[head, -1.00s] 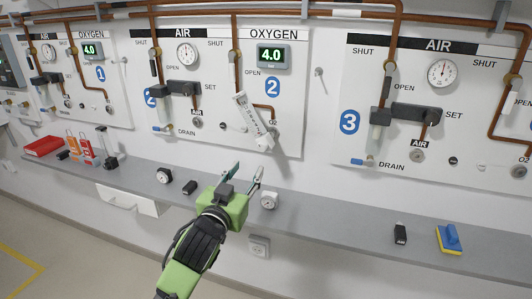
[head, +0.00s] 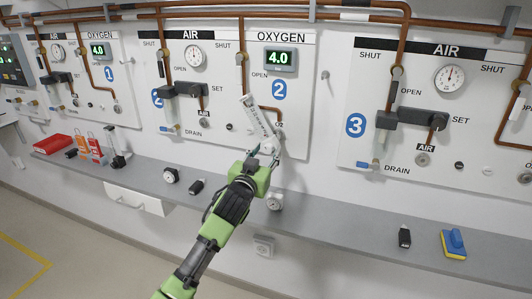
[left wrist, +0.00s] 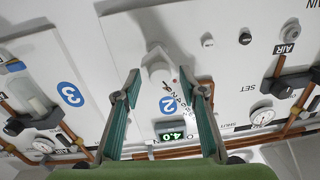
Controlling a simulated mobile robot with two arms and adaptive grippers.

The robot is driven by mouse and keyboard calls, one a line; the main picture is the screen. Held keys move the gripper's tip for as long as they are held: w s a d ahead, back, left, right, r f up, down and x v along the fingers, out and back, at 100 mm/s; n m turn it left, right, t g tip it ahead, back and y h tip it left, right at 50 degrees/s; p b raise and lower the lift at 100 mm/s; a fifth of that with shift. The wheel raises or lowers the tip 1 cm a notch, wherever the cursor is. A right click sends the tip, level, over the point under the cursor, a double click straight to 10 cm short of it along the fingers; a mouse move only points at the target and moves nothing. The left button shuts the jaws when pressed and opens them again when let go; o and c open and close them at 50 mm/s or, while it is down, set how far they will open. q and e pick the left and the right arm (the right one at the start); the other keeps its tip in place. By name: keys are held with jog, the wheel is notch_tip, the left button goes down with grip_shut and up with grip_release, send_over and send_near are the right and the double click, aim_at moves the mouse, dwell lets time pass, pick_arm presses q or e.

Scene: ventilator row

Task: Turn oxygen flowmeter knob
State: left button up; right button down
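The oxygen flowmeter (head: 255,117) is a tilted clear-and-white tube with a printed scale on oxygen panel 2. Its white knob (head: 269,148) is at the lower end, partly hidden by my gripper. My left gripper (head: 263,154) is just below and in front of the knob. In the left wrist view, which is upside down, the fingers of my left gripper (left wrist: 161,74) are wide apart, with the white knob (left wrist: 158,70) seen between their tips. I cannot tell if either finger touches it. My right gripper is in neither view.
A grey shelf (head: 335,222) runs below the panels. Copper pipes (head: 241,50) run down the panels.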

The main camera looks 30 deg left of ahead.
pick_arm(q)
jog(key=shift+c, duration=0.5)
grip_shut()
jog(key=shift+m, duration=0.3)
jog(key=shift+r+m+p, duration=0.1)
jog(key=shift+m+p, duration=0.4)
jog(key=shift+m, duration=0.1)
jog(key=m+p, duration=0.1)
jog(key=m, duration=0.3)
jog(key=shift+p, duration=0.35)
jog(key=m+p, duration=0.1)
jog(key=m, duration=0.5)
jog(key=m+p, duration=0.1)
jog(key=m, duration=0.1)
jog(key=shift+f+t+h, duration=0.2)
jog(key=shift+t+h, duration=0.1)
jog(key=shift+m, duration=0.4)
